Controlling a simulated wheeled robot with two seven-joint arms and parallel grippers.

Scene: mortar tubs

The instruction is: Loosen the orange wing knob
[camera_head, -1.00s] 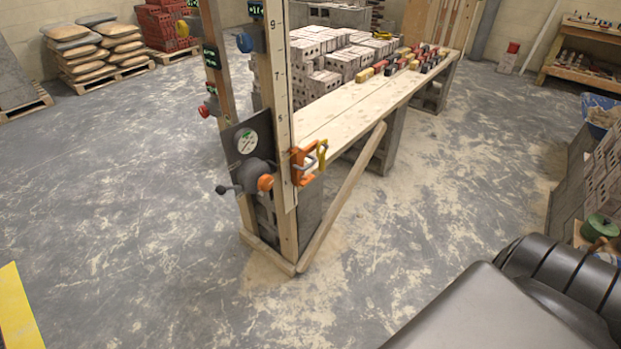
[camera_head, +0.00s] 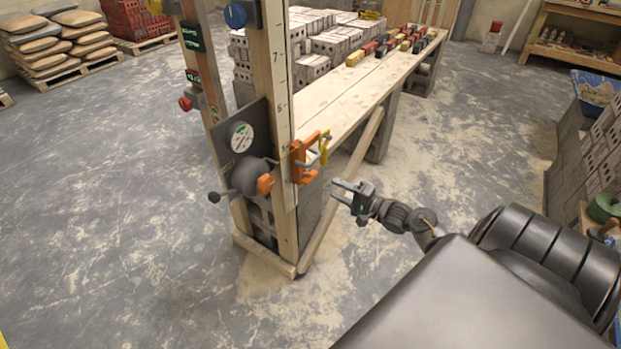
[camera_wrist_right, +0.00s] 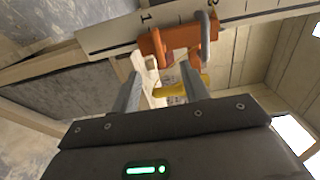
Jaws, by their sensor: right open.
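The orange wing knob (camera_head: 265,184) is on the front of a dark grey round housing (camera_head: 247,175), low on a wooden post. A lever with a black ball end (camera_head: 214,197) sticks out to the left of the housing. My right gripper (camera_head: 336,191) is open and empty. In the head view it appears to the right of the knob, with the post and an orange clamp (camera_head: 304,160) between them. The right wrist view shows the open fingers (camera_wrist_right: 160,88) with the orange clamp (camera_wrist_right: 172,42) beyond them. I cannot make out the knob there. My left gripper is not in view.
The clamp's yellow handle (camera_head: 325,148) stands out near my right gripper. A plank bench (camera_head: 345,95) runs back from the post, with a slanted brace (camera_head: 345,190) below it. A dial plate (camera_head: 240,135) is above the housing. The floor left of the post is clear.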

